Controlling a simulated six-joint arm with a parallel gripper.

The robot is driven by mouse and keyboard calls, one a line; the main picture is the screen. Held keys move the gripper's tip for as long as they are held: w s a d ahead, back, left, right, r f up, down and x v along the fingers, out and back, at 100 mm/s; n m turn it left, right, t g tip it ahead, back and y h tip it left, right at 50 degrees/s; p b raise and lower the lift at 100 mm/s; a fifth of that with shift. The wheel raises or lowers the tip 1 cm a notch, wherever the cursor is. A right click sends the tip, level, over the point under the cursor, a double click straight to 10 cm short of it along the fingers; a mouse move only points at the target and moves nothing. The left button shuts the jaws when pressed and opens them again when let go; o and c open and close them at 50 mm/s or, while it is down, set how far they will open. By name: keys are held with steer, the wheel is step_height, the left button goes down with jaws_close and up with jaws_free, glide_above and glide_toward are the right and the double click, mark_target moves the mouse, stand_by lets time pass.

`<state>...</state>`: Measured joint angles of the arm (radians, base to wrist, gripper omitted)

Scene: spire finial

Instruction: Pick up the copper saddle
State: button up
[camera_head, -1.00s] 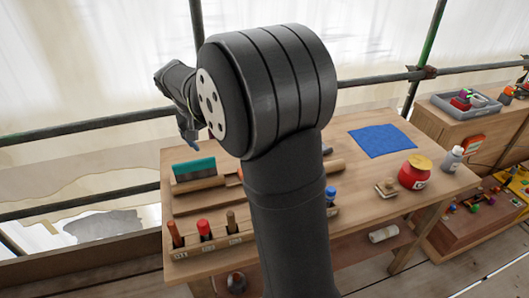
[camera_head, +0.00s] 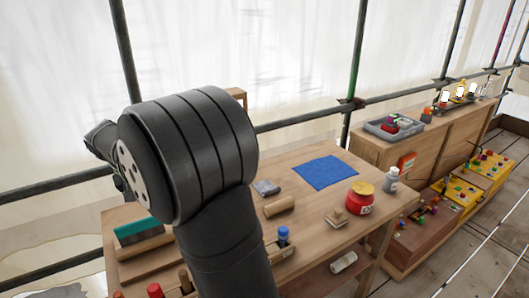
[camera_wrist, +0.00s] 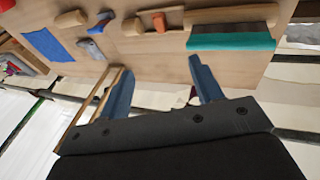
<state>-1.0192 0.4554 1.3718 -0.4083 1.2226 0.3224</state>
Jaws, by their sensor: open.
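A small orange-brown piece (camera_wrist: 159,22) lies on the wooden bench in the wrist view, between a wooden roll and the teal brush. It may be the copper saddle, but it is too small to be sure. In the head view my arm hides that part of the bench. My gripper (camera_wrist: 163,84) is open and empty, with its two blue fingers apart over the bench's edge. The orange-brown piece is beyond the fingertips, not between them. In the head view the gripper is hidden behind my arm.
A grey tray (camera_head: 395,127) stands on a cabinet. Scaffold poles run behind.

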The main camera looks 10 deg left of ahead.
steer(key=shift+c, duration=0.8)
steer(key=w+d+f+g+y, duration=0.1)
steer(key=w+d+f+g, duration=0.25)
steer(key=w, duration=0.55)
steer(key=shift+g, duration=0.45)
steer(key=f, duration=1.1)
steer(key=shift+s+a+f, duration=0.15)
steer(key=shift+a+f, duration=0.1)
steer(key=shift+f, duration=2.85)
jaws_close()
